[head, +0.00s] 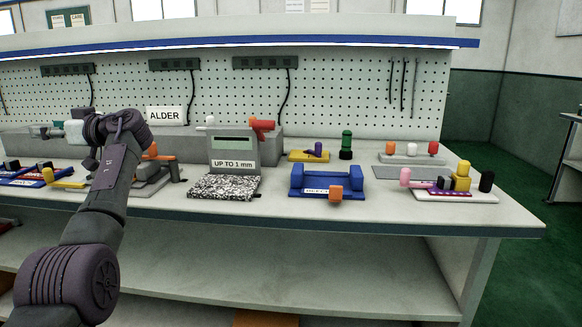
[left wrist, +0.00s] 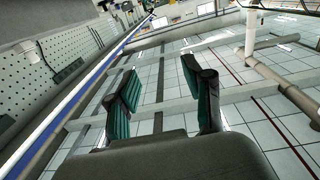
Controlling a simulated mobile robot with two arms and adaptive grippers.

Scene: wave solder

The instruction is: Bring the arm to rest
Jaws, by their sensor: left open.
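My left arm (head: 112,170) rises from the lower left in the head view and bends near its top, in front of the bench. The left gripper (left wrist: 160,72) shows clearly in the left wrist view, its two fingers with teal pads spread apart and nothing between them. In the head view the wrist hides most of this gripper. My right gripper shows in neither view.
The workbench (head: 280,213) carries a blue fixture (head: 326,180), a grey stand marked UP TO 1 mm (head: 233,150), a speckled block (head: 225,187) and a white tray (head: 455,196) with coloured parts. Floor (head: 535,160) is open at right.

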